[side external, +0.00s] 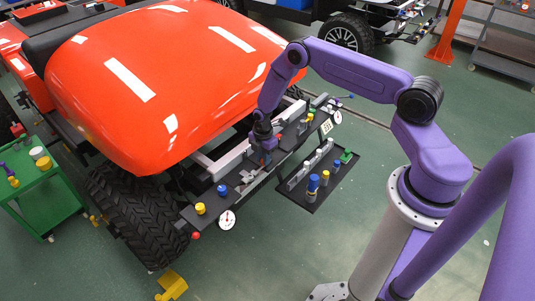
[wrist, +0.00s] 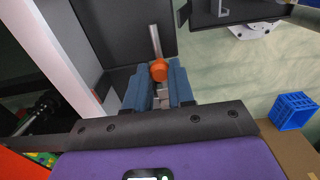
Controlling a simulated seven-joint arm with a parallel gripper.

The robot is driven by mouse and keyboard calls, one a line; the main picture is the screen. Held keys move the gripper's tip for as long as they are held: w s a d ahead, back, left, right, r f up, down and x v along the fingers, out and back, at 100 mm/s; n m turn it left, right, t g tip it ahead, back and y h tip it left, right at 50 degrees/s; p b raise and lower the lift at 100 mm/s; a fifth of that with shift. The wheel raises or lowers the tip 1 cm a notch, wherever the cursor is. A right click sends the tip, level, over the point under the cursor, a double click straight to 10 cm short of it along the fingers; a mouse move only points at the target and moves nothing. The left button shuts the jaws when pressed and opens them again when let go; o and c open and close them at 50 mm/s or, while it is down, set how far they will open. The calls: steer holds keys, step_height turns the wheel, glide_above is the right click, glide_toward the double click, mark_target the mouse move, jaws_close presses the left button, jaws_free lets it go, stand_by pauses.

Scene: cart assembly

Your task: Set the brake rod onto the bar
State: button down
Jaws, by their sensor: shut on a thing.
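My gripper (side external: 268,152) is low over the dark bar (side external: 222,190) at the front of the orange-hooded cart. In the wrist view its two blue-grey fingers (wrist: 159,92) are shut on what looks like the brake rod (wrist: 155,42), a thin grey shaft with an orange end piece. The orange end sits between the fingertips, and the shaft runs away toward the top of the view. A dark plate (wrist: 110,30), seemingly part of the bar, lies below and beside the shaft. Whether rod and plate touch, I cannot tell. In the side view the rod is hidden around the gripper.
The bar carries a yellow knob (side external: 200,208), a blue knob (side external: 222,189) and a white dial (side external: 227,219). A dark tray (side external: 312,207) with small parts lies to the right. The orange hood (side external: 160,80) rises close behind my gripper. A blue crate (wrist: 292,110) shows in the wrist view.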

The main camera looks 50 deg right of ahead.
steer(key=c, duration=1)
jaws_free()
steer(key=shift+a, duration=0.3)
steer(key=shift+o, duration=0.2)
steer(key=shift+d+r, duration=0.1)
steer(key=shift+r, duration=0.25)
step_height(320, 180, up, 17)
steer(key=shift+f, duration=0.1)
